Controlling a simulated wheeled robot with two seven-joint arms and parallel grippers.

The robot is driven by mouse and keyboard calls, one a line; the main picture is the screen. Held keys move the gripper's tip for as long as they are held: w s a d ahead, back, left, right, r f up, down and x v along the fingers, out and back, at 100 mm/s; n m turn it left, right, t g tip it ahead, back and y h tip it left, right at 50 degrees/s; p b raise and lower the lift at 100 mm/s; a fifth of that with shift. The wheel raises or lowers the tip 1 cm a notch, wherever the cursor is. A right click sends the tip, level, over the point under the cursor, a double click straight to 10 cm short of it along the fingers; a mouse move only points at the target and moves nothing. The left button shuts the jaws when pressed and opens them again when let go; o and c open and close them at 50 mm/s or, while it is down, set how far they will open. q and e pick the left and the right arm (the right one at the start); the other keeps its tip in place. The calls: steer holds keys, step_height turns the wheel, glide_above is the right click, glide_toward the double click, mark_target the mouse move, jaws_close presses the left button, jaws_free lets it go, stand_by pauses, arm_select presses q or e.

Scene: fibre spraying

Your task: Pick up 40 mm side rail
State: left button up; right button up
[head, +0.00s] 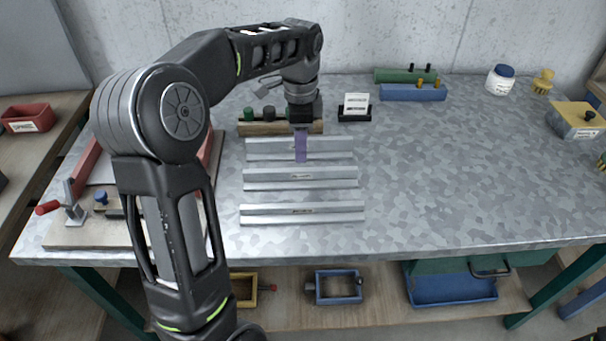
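Three silvery angled metal rails lie one behind the other on the metal table: a far rail (335,148), a middle rail (335,178) and a near rail (340,213). Each has a small label that is too small to read, so I cannot tell which is the 40 mm side rail. My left gripper (301,158) points down at the far rail and covers part of its middle. Its purple fingers overlap in this view, so their gap and any contact with the rail are hidden. My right gripper is not in view.
Behind the rails stand a wooden block with knobs (258,128) and a card holder (356,113). Green (395,75) and blue (400,93) blocks lie farther back. A red-handled fixture (75,208) is at the left. The table's right middle is clear.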

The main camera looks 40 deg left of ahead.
mark_target(301, 169)
arm_select(q)
steer(key=shift+f, duration=1.35)
steer(key=shift+f+p, duration=0.7)
steer(key=shift+f, duration=1.9)
steer(key=shift+c, duration=0.2)
jaws_close()
